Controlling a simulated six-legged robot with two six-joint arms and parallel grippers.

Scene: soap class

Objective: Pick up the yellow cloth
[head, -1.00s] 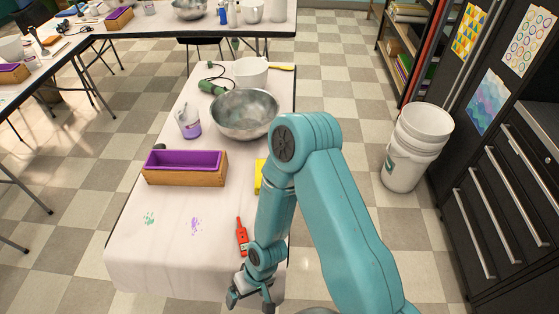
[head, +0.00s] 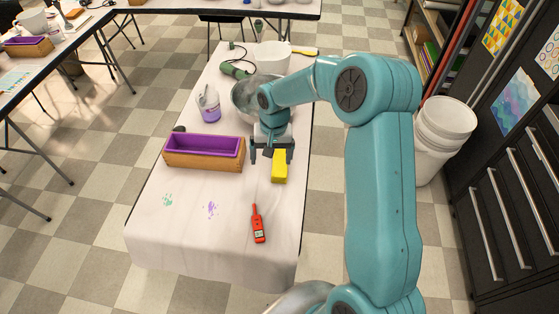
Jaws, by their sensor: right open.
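The yellow cloth (head: 279,170) is a small folded block on the white-covered table, right of the purple-lined wooden box. My right gripper (head: 271,158) is open, just above and beside the far end of the cloth. One finger is left of the cloth, and the other is by its far right edge. I cannot tell whether the fingers touch it. My left gripper is not in view.
The wooden box with purple lining (head: 203,152) stands to the left. A red thermometer-like tool (head: 257,224) lies nearer. A metal bowl (head: 243,93), a purple-filled cup (head: 209,105) and a white bowl (head: 272,58) stand farther back. The near table surface (head: 190,245) is mostly clear.

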